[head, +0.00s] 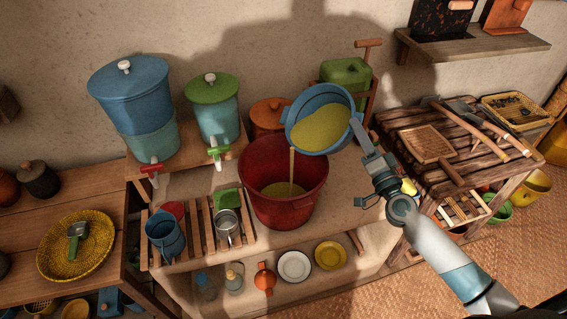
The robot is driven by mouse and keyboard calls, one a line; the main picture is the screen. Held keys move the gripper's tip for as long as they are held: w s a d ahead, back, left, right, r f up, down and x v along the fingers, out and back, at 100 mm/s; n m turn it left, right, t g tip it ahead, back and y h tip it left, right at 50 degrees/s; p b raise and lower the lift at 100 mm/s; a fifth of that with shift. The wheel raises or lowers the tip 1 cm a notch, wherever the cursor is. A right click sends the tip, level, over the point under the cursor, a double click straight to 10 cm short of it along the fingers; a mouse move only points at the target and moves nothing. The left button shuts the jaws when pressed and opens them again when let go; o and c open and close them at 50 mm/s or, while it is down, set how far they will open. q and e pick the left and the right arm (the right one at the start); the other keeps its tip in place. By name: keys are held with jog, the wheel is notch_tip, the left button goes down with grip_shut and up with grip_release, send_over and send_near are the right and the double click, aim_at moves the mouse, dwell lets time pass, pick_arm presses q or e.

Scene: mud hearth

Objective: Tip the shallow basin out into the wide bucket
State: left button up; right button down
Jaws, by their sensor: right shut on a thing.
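The shallow basin (322,120) is blue and holds a yellow-green liquid. It is tilted to the left above the wide bucket. My right gripper (360,133) is shut on the basin's right rim and holds it in the air. A thin stream of the liquid runs from the basin's low edge down into the bucket. The wide bucket (268,168) is dark red and stands upright on the mud hearth, with yellow-green liquid inside. My left gripper is not in view.
Two blue dispensers with taps (133,95) (213,105) stand behind left. An orange pot (268,115) and a green container (345,73) are behind the bucket. A slatted rack (193,246) with cups is in front left. A wooden slatted table (460,140) stands at right.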

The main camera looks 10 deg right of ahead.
jog(key=shift+s+a+r+n+b, duration=0.2)
jog(key=shift+a+n+b, duration=0.3)
jog(key=shift+a+n, duration=0.15)
dwell(0.3)
jog(key=shift+s+a+r+n+y, duration=0.25)
jog(key=shift+a+r+n+y, duration=0.45)
jog(key=shift+n, duration=0.45)
jog(key=shift+s+a+f+n+y+b, duration=0.1)
jog(key=shift+s+a+n+y+b, duration=0.2)
jog(key=shift+a+n+b, duration=0.45)
jog(key=shift+s+a+f+n+y+b, duration=0.1)
jog(key=shift+a+n+y+b, duration=0.45)
jog(key=shift+n, duration=0.3)
jog(key=shift+s+a+f+n+y+b, duration=0.1)
jog(key=shift+s+a+n+y+b, duration=0.15)
jog(key=shift+a+n+b, duration=0.5)
dwell(0.5)
jog(key=d+m+p, duration=0.1)
jog(key=w+d+m+h+p, duration=0.1)
jog(key=m, duration=0.1)
jog(key=d+m+h+p, duration=0.1)
jog(key=d, duration=0.1)
jog(key=shift+w+r+m+p, duration=0.15)
jog(key=shift+r+m+p, duration=0.2)
jog(key=shift+p, duration=0.05)
dwell(0.9)
dwell(0.3)
